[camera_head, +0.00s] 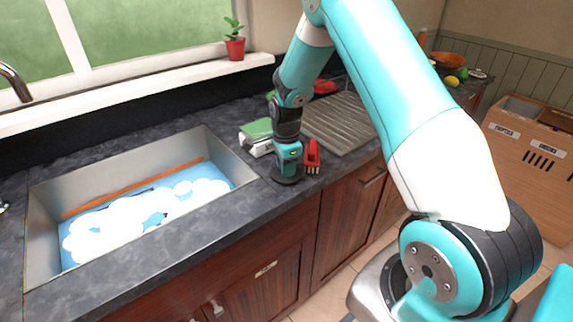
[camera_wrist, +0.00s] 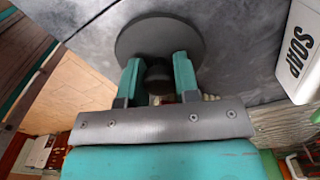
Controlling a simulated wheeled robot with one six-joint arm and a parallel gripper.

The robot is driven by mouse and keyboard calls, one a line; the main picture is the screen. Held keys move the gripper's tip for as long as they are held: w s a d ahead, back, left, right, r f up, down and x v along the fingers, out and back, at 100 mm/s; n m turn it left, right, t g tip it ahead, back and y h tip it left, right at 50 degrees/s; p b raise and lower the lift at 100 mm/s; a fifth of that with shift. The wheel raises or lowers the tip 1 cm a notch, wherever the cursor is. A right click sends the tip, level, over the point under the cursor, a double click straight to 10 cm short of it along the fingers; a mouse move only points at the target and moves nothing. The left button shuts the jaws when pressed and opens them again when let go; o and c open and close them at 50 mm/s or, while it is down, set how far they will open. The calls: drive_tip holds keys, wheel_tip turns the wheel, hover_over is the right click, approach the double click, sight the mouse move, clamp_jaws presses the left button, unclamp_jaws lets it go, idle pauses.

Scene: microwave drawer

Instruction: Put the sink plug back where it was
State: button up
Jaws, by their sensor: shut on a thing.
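The sink plug (camera_head: 287,180) is a dark grey disc with a knob on top. In the head view it is at the countertop's front edge, to the right of the sink. In the wrist view the disc of the plug (camera_wrist: 140,40) shows beyond my fingers, with its dark knob between them. My gripper (camera_head: 287,160) is above the disc, pointing down; in the wrist view my gripper (camera_wrist: 158,75) is shut on the knob. I cannot tell whether the disc touches the counter. The sink (camera_head: 232,158) holds blue water with white foam and a brown stick-like thing.
A red object (camera_head: 313,157) stands just right of my gripper. A green and white sponge-like item (camera_head: 256,130) is behind it. A ribbed drainboard (camera_head: 342,123) lies to the right. The counter left of the plug is clear.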

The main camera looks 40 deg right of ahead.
drive_tip(key=shift+f, duration=0.15)
drive_tip(key=o, duration=0.9)
